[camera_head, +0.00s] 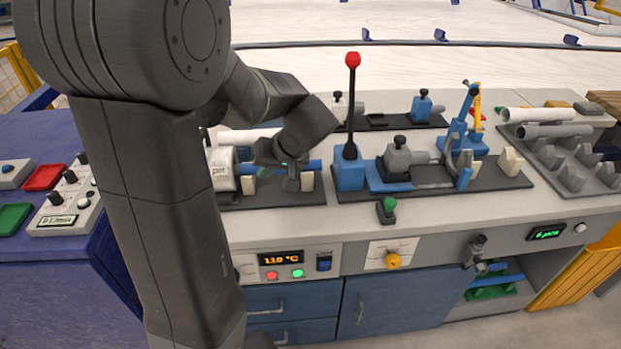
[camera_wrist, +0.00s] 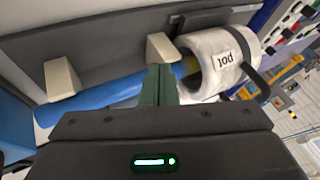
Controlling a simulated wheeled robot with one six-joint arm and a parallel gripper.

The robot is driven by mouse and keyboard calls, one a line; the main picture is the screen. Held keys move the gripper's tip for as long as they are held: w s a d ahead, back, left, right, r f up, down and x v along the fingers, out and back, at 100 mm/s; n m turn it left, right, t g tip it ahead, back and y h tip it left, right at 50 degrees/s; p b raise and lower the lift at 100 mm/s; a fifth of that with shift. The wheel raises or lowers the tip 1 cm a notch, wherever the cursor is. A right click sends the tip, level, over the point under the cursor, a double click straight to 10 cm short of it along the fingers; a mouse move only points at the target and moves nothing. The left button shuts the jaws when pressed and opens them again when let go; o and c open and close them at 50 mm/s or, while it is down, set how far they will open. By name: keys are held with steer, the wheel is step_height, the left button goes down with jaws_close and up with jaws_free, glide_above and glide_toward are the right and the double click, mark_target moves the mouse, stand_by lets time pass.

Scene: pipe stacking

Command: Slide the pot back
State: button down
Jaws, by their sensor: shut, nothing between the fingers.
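The pot (camera_head: 221,172) is a white cylinder with a black-on-white label, lying on its side at the left end of a dark base plate (camera_head: 285,195). In the wrist view the pot (camera_wrist: 212,70) has its open end toward my fingers, with a yellowish part inside its mouth. A blue rod (camera_wrist: 95,97) runs along the plate in line with the pot; it also shows in the head view (camera_head: 315,164). My gripper (camera_wrist: 158,86) is shut and empty, just beside the pot's mouth and over the rod. I cannot tell whether the fingers touch either.
Cream blocks (camera_wrist: 162,47) (camera_wrist: 62,78) stand along the rod. A red-knobbed lever (camera_head: 352,100) and a blue-grey clamp fixture (camera_head: 398,160) stand to the right. A button box (camera_head: 70,200) is at the left. Racked pipes (camera_head: 555,130) lie far right.

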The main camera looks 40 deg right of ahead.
steer(key=x, duration=0.2)
steer(key=shift+w+a+f, duration=0.1)
steer(key=shift+w+a, duration=0.05)
steer(key=shift+w, duration=0.35)
steer(key=shift+w+a, duration=0.7)
steer(key=shift+a, duration=0.3)
steer(key=shift+a+p, duration=0.3)
steer(key=shift+a, duration=0.05)
steer(key=shift+w+a, duration=0.25)
steer(key=shift+w, duration=0.05)
steer(key=w+a, duration=0.2)
steer(key=a, duration=0.1)
steer(key=w+a+b, duration=0.1)
steer(key=a, duration=0.2)
steer(key=w+a, duration=0.2)
steer(key=a, duration=0.1)
steer(key=shift+w+a+b, duration=0.1)
steer(key=shift+w+b, duration=0.2)
steer(key=shift+b, duration=0.1)
